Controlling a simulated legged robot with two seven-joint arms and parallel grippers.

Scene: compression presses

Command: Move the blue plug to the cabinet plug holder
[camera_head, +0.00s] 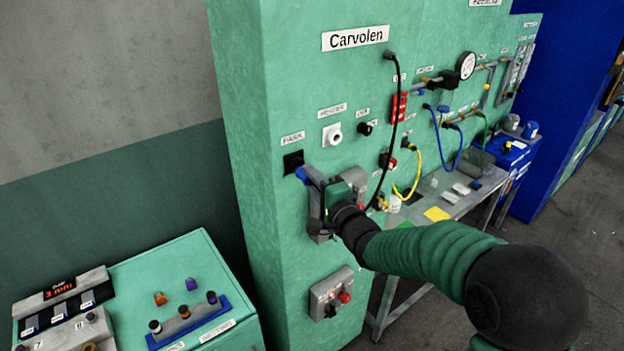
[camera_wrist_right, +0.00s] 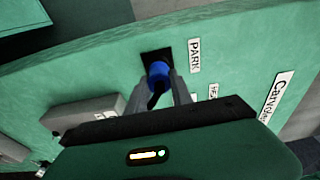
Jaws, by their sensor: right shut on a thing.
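The blue plug (camera_head: 301,174) is at the black square holder (camera_head: 293,161) under the PARK label on the green cabinet (camera_head: 285,90). My right gripper (camera_head: 309,178) is shut on the plug, with its fingers pointing at the cabinet face. In the right wrist view the blue plug (camera_wrist_right: 158,72) sits between the two grey fingers (camera_wrist_right: 163,84), with the dark holder (camera_wrist_right: 156,56) right behind it. How deep the plug sits in the holder cannot be told. My left gripper is not in view.
A white round socket (camera_head: 332,134) and a black knob (camera_head: 365,129) are right of the holder. A black cable (camera_head: 391,130) hangs farther right. A grey button box (camera_head: 331,294) sticks out below. A low green console (camera_head: 180,270) stands at lower left.

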